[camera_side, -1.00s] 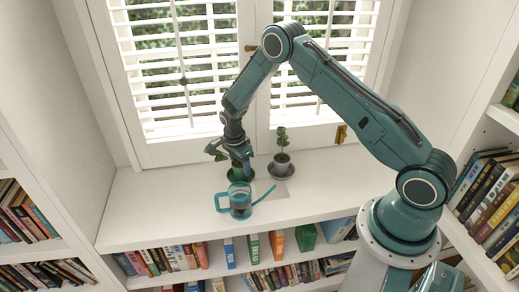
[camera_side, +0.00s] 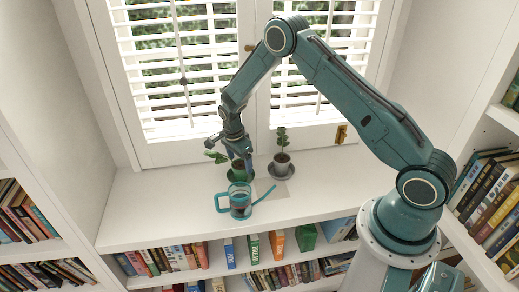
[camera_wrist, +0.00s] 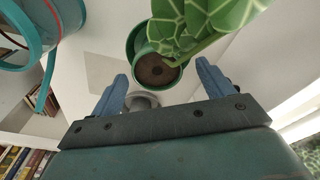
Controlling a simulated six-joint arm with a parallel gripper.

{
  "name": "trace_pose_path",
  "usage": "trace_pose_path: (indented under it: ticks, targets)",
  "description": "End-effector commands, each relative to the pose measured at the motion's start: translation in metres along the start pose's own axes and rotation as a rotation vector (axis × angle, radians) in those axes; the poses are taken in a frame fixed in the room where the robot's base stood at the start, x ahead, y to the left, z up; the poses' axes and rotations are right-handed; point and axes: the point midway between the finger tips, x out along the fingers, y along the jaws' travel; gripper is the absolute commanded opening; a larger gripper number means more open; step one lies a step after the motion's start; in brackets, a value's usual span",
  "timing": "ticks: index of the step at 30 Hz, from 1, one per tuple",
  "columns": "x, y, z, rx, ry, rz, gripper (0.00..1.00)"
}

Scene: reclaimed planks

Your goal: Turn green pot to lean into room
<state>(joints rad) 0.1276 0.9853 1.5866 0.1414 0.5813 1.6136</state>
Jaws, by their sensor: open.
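The green pot (camera_wrist: 142,40) shows in the wrist view with dark soil and large pale-veined leaves (camera_wrist: 200,25) that lean toward the top right. In the side view the green pot (camera_side: 235,176) stands on the white sill, partly hidden by my gripper, and its leaves (camera_side: 215,156) lean left. My gripper (camera_side: 238,158) is just above and around the pot's upper part. In the wrist view my gripper (camera_wrist: 160,74) is open, with one blue finger on each side of the pot. Contact with the pot cannot be told.
A grey pot (camera_side: 282,162) with a small plant stands on a dark saucer close to the right. A pale sheet (camera_side: 275,188) lies on the sill. The sill's left part is clear.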

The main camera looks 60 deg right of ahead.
Motion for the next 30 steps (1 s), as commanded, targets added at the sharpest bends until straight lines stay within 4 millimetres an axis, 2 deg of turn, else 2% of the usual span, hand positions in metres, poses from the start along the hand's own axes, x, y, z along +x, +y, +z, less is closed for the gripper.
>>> trace_pose_path:
  ticks: [18,24,30]
  targets:
    - [-0.098,-0.001,0.000,0.000,-0.001,-0.005,0.80]
    - [-0.115,0.000,0.000,0.000,0.000,-0.002,0.80]
    - [-0.118,0.000,0.000,0.000,0.000,-0.002,0.80]
